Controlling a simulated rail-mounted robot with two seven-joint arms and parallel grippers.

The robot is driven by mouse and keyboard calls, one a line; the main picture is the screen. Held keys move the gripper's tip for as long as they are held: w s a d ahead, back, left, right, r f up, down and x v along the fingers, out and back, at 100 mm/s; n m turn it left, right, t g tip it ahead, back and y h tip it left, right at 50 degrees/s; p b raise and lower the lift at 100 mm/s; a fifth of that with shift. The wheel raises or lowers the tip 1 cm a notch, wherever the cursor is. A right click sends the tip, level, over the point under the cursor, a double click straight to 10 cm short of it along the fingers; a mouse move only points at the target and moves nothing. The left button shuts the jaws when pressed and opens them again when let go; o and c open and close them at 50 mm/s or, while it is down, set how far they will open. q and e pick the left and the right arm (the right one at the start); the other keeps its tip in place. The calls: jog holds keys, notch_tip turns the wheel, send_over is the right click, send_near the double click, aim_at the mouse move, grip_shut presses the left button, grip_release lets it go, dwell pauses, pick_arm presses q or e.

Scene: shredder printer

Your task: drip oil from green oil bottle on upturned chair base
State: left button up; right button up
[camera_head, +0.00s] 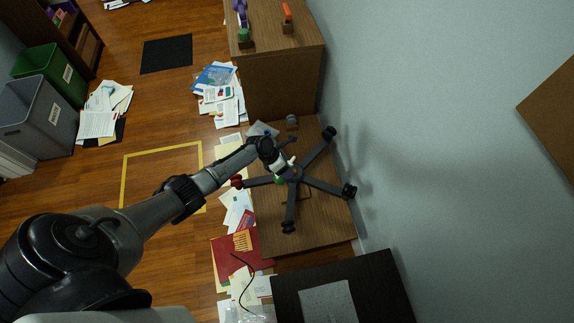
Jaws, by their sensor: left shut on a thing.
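The upturned chair base (321,185) lies on a low wooden cabinet top, its dark legs spread like a star with casters at the ends. One caster at the left end is red. My left gripper (282,172) is over the hub of the base, coming from the upper left. I cannot tell whether the bottle touches the base or whether oil is dripping. My right gripper is not in view.
Papers and a red folder (236,254) lie along the cabinet's left edge (275,244). A taller cabinet (280,75) holds a purple-handled item and an orange-handled tool (287,12). A wall is close on the right; a dark table (385,290) stands below. Green and grey bins are left.

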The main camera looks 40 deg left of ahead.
pick_arm(q)
jog(key=shift+r+g+p, duration=0.3)
jog(key=shift+g+p, duration=0.05)
jog(key=shift+g, duration=0.15)
jog(key=shift+s+f+n+g, duration=0.15)
jog(key=shift+n+g, duration=0.15)
jog(key=shift+g, duration=0.2)
jog(key=shift+s+f+g, duration=0.2)
jog(key=shift+g, duration=0.4)
jog(key=shift+s+f+g+y, duration=0.2)
jog(key=shift+g+y, duration=0.1)
jog(key=shift+g, duration=0.2)
jog(key=g+b, duration=0.1)
jog(key=f+n+g+b, duration=0.1)
jog(key=shift+s+b, duration=0.25)
jog(key=shift+b, duration=0.05)
jog(key=g+b, duration=0.2)
jog(key=b, duration=0.1)
jog(key=shift+s+f+n, duration=0.15)
jog(key=shift+f+n, duration=0.05)
jog(key=shift+n, duration=0.1)
jog(key=shift+g+b, duration=0.5)
jog(key=shift+b, duration=0.1)
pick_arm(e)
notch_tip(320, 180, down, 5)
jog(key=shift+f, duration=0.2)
